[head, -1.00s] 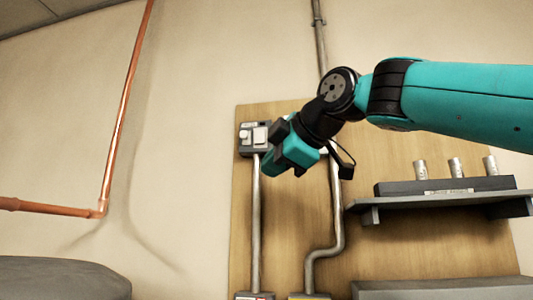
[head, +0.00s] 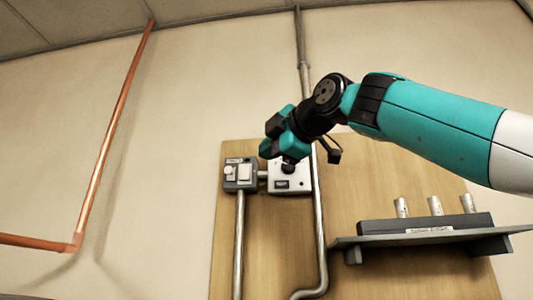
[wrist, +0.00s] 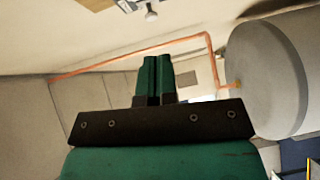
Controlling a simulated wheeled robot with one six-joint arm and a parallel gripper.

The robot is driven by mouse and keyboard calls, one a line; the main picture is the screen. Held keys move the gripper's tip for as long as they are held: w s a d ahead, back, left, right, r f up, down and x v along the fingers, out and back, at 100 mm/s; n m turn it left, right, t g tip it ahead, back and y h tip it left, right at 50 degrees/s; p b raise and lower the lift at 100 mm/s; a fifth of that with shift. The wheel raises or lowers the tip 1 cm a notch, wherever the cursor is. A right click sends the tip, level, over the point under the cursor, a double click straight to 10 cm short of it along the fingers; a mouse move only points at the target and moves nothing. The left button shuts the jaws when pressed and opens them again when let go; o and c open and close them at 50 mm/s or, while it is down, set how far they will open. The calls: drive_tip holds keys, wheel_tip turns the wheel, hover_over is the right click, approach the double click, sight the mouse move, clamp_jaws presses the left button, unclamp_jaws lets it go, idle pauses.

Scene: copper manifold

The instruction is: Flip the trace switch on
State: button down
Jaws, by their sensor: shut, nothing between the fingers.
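A grey box (head: 241,174) with a pale rocker and a small button is fixed near the top left of the wooden board. Beside it on the right is a white box (head: 291,180) with a dark label and a dark round part at its top. The labels are too small to read, so I cannot tell which carries the trace switch. My gripper (head: 267,138) is just above the two boxes in the picture, overlapping the white box's top edge. Contact cannot be told. In the wrist view, its teal fingers (wrist: 158,78) are together and empty.
A grey shelf (head: 420,239) with several metal cylinders in a dark block is at the lower right. Grey conduits (head: 319,225) run down the wooden board (head: 270,240). A copper pipe (head: 106,140) is on the left wall. A large grey cylinder (wrist: 285,75) is right in the wrist view.

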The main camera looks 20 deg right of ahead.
drive_tip(key=p, duration=0.4)
approach(243, 179)
drive_tip(key=w+a, duration=0.2)
drive_tip(key=a, duration=0.2)
drive_tip(key=w+d+p, duration=0.1)
drive_tip(key=w+d, duration=0.1)
drive_tip(key=w, duration=0.1)
drive_tip(key=shift+w+p, duration=0.2)
drive_tip(key=shift+p, duration=0.15)
drive_tip(key=shift+w+d+f, duration=0.15)
drive_tip(key=shift+w+f, duration=0.1)
drive_tip(key=shift+w, duration=0.15)
